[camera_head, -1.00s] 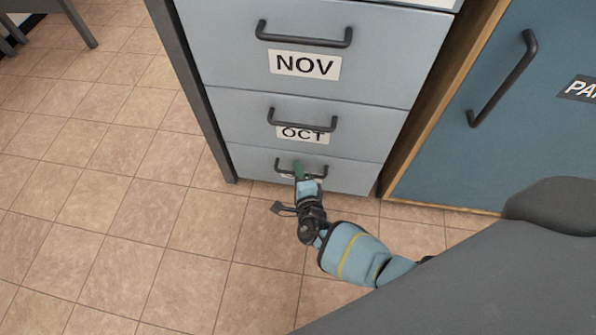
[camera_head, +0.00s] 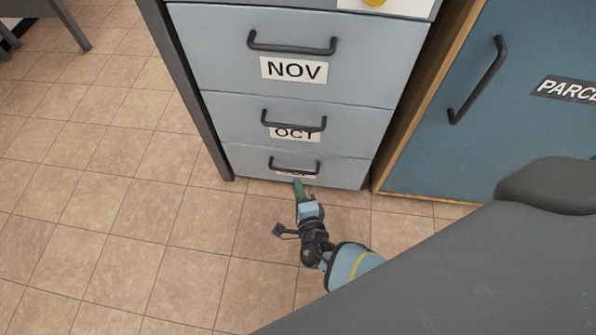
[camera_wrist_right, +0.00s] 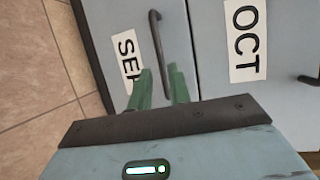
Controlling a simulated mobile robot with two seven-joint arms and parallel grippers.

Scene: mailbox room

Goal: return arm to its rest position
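My right gripper (camera_head: 298,184) is low in front of the bottom drawer (camera_head: 340,172) of a pale blue cabinet. Its green fingers show in the right wrist view (camera_wrist_right: 161,88), apart from each other with nothing held between them. The dark bar handle (camera_head: 294,166) of the bottom drawer is just beyond the fingertips and also shows in the right wrist view (camera_wrist_right: 158,48). The drawer's label reads SEP in the wrist view (camera_wrist_right: 129,66). The bottom drawer's front looks about flush with the drawers above. My left gripper is out of view.
Drawers labelled OCT (camera_head: 294,134) and NOV (camera_head: 293,70) are above, both looking shut. A blue door labelled PARCEL (camera_head: 568,89) with a vertical handle (camera_head: 481,82) stands to the right. Tiled floor (camera_head: 110,215) is clear on the left. A dark table leg is at the upper left.

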